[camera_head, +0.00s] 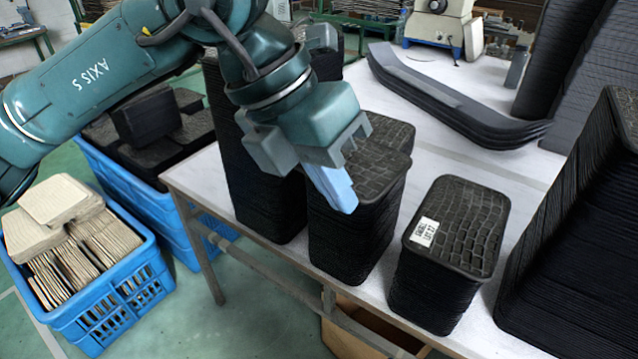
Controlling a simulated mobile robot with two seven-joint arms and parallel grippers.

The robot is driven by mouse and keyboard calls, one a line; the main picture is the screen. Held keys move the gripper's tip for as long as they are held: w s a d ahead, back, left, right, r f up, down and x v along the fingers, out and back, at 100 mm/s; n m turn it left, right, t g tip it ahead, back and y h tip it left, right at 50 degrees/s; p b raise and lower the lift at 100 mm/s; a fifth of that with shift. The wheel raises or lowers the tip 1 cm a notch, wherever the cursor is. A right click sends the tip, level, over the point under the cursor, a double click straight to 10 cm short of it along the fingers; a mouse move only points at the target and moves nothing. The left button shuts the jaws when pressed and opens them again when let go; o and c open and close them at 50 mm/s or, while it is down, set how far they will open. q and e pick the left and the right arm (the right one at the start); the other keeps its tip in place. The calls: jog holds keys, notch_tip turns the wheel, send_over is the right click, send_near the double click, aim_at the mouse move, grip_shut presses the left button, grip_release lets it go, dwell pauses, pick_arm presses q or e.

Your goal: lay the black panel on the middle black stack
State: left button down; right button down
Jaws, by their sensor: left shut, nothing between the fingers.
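My left gripper (335,188) comes in from the upper left, its pale blue fingers closed together with nothing visible between them. It is over the left front part of a black stack (352,230) on the table. I cannot tell whether the fingertips touch that stack. The textured black panel (385,142) on top of this stack is partly hidden by the gripper. It appears to lie flat, and a slight step shows at its right edge. No separate panel is seen in a gripper. My right gripper is out of view.
A taller black stack (245,165) stands to the left, and a shorter labelled stack (445,250) to the right. A large dark stack (580,235) fills the right edge. Curved black parts (450,100) lie behind on the white table (420,165). Blue crates (110,300) stand at left.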

pick_arm(q)
jog(key=w+a+r+n+t+y, duration=0.1)
jog(key=w+a+r+t+y, duration=0.15)
jog(key=w+a, duration=0.2)
jog(key=w+d+f+p, duration=0.1)
jog(key=w+f, duration=0.1)
jog(key=f, duration=0.3)
jog(key=w+d+f+p, duration=0.2)
jog(key=w+f, duration=0.1)
jog(key=f, duration=0.2)
jog(key=shift+d+y, duration=0.25)
jog(key=shift+y, duration=0.1)
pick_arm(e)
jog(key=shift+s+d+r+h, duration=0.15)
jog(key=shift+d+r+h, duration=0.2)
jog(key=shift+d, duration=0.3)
pick_arm(q)
jog(key=shift+t, duration=0.25)
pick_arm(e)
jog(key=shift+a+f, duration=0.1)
